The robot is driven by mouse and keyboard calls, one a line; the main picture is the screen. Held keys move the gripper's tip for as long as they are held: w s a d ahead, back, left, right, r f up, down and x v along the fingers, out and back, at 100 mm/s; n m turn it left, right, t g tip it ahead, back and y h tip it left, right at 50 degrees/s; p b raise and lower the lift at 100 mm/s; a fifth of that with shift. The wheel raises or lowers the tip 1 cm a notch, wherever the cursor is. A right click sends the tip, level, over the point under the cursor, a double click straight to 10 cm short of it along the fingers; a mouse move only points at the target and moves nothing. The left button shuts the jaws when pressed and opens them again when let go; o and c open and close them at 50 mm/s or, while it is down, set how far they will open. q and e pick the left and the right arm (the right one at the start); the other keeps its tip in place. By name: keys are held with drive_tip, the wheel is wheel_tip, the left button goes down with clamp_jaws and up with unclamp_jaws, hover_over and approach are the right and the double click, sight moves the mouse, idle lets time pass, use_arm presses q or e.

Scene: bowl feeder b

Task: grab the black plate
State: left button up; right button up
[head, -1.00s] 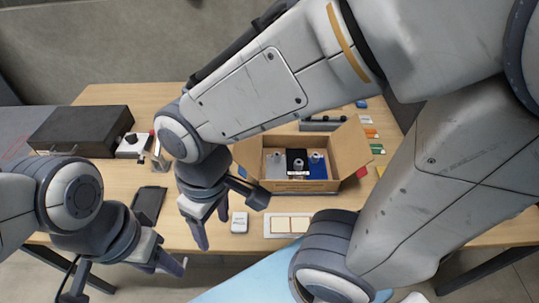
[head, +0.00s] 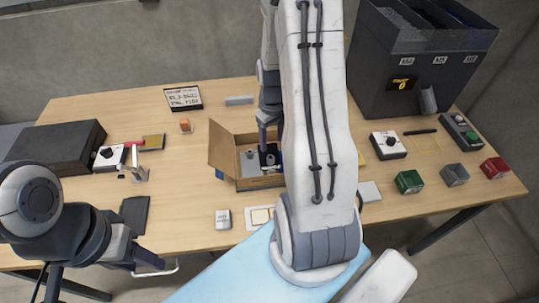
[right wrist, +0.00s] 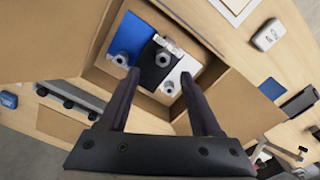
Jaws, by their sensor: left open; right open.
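The black plate (right wrist: 149,74) stands in an open cardboard box (head: 222,150), between a blue plate (right wrist: 117,38) and a light grey plate (right wrist: 181,72). Each plate has a round grey knob on top. In the head view the black plate (head: 269,157) is partly covered by my right arm. My right gripper (right wrist: 160,75) is open above the box, its fingertips on either side of the black plate's knob in the picture; contact cannot be told. My left gripper (head: 157,266) is open and empty near the table's front left edge.
Box flaps stand open around the plates. A dark case (head: 55,147) and a dark flat tray (head: 135,212) lie at left. A large dark machine (head: 415,65) stands back right, with green (head: 409,181) and red (head: 494,167) bins in front. My right arm hides the table's middle.

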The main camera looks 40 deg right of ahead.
sight(270, 157)
drive_tip(key=shift+f, duration=0.85)
drive_tip(key=f, duration=0.1)
drive_tip(key=f+p, duration=0.1)
drive_tip(key=f, duration=0.2)
drive_tip(key=shift+w+a+f+p, duration=0.2)
drive_tip(key=shift+a+f+p, duration=0.05)
drive_tip(key=shift+f+p, duration=0.1)
drive_tip(key=shift+f, duration=0.35)
clamp_jaws()
